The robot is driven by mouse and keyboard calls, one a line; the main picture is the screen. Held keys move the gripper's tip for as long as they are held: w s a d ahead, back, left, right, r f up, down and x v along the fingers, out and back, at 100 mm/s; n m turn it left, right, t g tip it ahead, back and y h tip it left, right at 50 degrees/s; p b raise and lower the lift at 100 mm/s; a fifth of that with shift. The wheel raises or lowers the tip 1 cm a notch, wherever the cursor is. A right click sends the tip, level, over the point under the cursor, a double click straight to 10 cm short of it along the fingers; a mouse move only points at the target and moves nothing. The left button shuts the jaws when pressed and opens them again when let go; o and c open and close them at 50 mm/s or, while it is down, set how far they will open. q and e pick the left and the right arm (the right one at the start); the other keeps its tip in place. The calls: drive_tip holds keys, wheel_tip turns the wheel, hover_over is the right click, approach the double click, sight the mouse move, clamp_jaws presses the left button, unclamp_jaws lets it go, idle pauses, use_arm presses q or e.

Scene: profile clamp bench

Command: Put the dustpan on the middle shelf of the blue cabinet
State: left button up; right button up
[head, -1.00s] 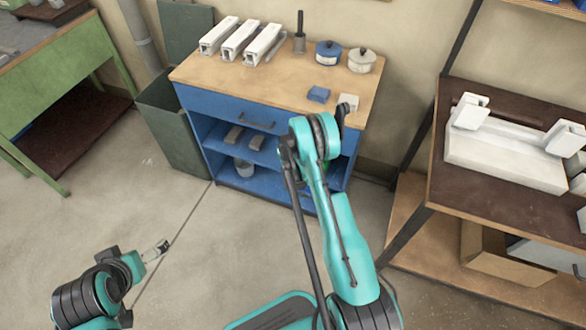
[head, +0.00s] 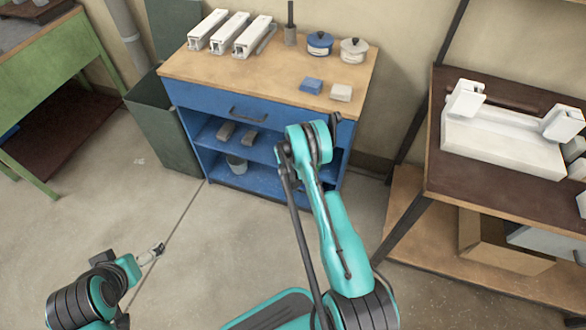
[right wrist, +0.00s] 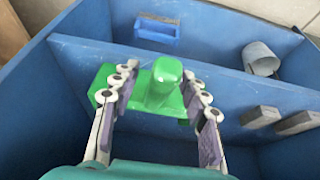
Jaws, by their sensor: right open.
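The blue cabinet (head: 178,118) stands ahead in the head view, with a drawer on top and open shelves below. Its interior fills the right wrist view. A green object with a raised rounded handle, seemingly the dustpan (right wrist: 164,84), is at the blue shelf board there. My right gripper (right wrist: 158,98) is open, its fingers on either side of the green handle, with no clear grip on it. In the head view my right arm hides that gripper and the dustpan. My left gripper (head: 151,253) is low at the left, away from the cabinet; its jaws are too small to judge.
Two grey blocks (right wrist: 297,122) lie on the middle shelf, also visible in the head view (head: 226,131). A grey bucket (head: 237,165) stands on the bottom shelf. A blue object with a brown strip (right wrist: 157,32) is beyond the dustpan. A dark-topped workbench (head: 440,185) stands right.

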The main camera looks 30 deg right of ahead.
drive_tip(key=shift+c, duration=0.3)
clamp_jaws()
